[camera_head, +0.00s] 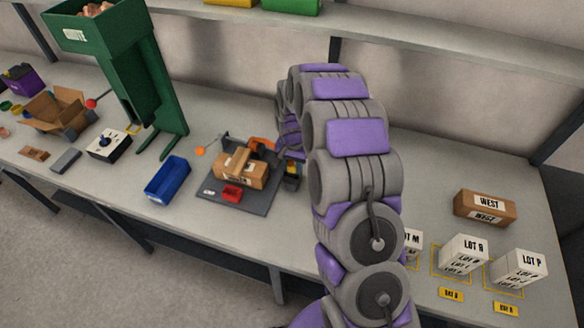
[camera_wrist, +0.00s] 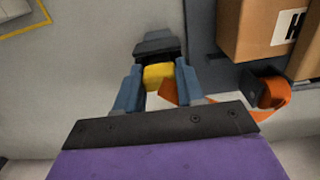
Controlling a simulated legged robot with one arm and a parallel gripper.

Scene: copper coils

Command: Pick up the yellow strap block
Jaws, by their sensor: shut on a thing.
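The yellow strap block (camera_wrist: 158,77) sits between the two blue-grey fingers of my gripper (camera_wrist: 157,84) in the wrist view. The fingers are shut on it from both sides. A dark stepped piece (camera_wrist: 158,42) lies just beyond the block; I cannot tell whether it touches it. In the head view a small bit of yellow (camera_head: 291,169) shows at the right edge of the dark grey plate (camera_head: 239,201), beside the end of my arm. My arm hides most of the gripper there.
A cardboard box (camera_head: 241,168) and a red block (camera_head: 232,193) are on the plate. An orange strap piece (camera_wrist: 268,92) is close to the right of my gripper. A blue tray (camera_head: 167,180) and green hopper (camera_head: 143,85) stand left. White lot boxes (camera_head: 462,255) stand right.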

